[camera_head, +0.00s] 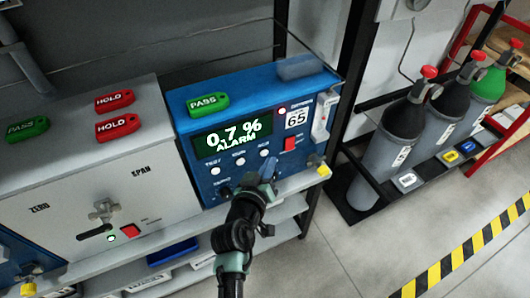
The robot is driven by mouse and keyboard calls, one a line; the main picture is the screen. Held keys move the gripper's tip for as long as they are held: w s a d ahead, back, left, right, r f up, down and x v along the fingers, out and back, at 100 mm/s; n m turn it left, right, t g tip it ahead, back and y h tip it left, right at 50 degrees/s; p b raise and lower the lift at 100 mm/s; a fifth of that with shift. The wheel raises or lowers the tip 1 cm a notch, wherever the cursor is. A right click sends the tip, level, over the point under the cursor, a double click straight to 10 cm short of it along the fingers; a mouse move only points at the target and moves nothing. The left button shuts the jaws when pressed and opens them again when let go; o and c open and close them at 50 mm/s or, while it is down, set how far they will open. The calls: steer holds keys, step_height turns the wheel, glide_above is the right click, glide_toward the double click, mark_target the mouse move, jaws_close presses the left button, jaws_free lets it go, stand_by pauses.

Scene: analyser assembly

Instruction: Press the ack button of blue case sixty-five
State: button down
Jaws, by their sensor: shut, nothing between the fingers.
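The blue case (265,87) carries a white tag reading 65 at its right. Three small pale buttons sit in a row below the display. The rightmost one, the ack button (264,152), is visible, though its small label is hard to read. My gripper (269,166) is shut and empty, in front of the panel just below that button. Whether the fingertips touch the panel cannot be told. My gripper and wrist hide part of the case's lower front.
A green PASS tag (208,104) lies on the case. A red switch (289,144) is right of the buttons. A grey case (100,190) with red HOLD tags (115,100) stands left. Gas cylinders (400,130) stand right. Open floor (360,245) lies front right.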

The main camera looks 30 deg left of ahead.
steer(key=shift+w+a+b, duration=0.3)
steer(key=shift+a+b, duration=0.05)
steer(key=shift+w+a+b, duration=0.25)
steer(key=shift+a+b, duration=0.05)
steer(key=shift+a, duration=0.05)
stand_by(1.0)
steer(key=shift+d, duration=0.1)
steer(key=shift+s+d+p, duration=0.35)
steer(key=shift+s+d, duration=0.2)
steer(key=shift+d, duration=0.05)
steer(key=s+d+p, duration=0.1)
steer(key=d, duration=0.1)
steer(key=s+d+p, duration=0.1)
steer(key=s+d, duration=0.1)
stand_by(0.5)
stand_by(0.6)
